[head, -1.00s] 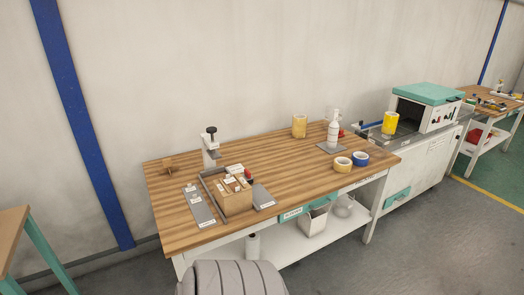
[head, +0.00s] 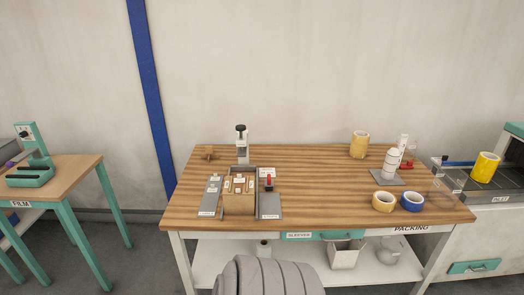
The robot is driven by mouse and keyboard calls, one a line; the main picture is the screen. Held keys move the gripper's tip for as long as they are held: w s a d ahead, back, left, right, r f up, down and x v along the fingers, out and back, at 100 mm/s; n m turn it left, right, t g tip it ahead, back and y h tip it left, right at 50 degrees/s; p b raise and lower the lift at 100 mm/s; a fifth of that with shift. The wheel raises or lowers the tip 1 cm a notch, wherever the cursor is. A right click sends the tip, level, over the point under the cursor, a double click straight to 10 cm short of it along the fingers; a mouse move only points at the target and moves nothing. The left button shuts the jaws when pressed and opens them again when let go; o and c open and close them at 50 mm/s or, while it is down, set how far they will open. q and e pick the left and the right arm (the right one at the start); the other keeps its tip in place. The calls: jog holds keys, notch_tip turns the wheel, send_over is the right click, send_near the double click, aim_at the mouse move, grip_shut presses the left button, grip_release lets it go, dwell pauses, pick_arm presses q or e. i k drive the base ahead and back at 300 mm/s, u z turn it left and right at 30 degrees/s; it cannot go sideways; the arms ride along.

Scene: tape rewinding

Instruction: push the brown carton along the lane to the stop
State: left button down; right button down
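The brown carton (head: 238,203) stands on the wooden packing table, left of its middle near the front edge. It sits inside a grey frame with small labelled items at its top. A grey plate (head: 210,196) lies on its left and another grey plate (head: 270,207) on its right. A grey post with a black knob (head: 242,146) stands behind it. I cannot tell which part is the stop. Neither of my grippers is in view.
The wooden table (head: 310,180) is clear in its middle. A film table (head: 75,178) stands separately at the left, with floor between.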

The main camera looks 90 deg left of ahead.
aim_at(238, 204)
jog(key=u, duration=0.5)
jog(key=i, duration=0.9)
jog(key=u, duration=1.65)
jog(key=i, duration=0.8)
jog(key=u, duration=0.7)
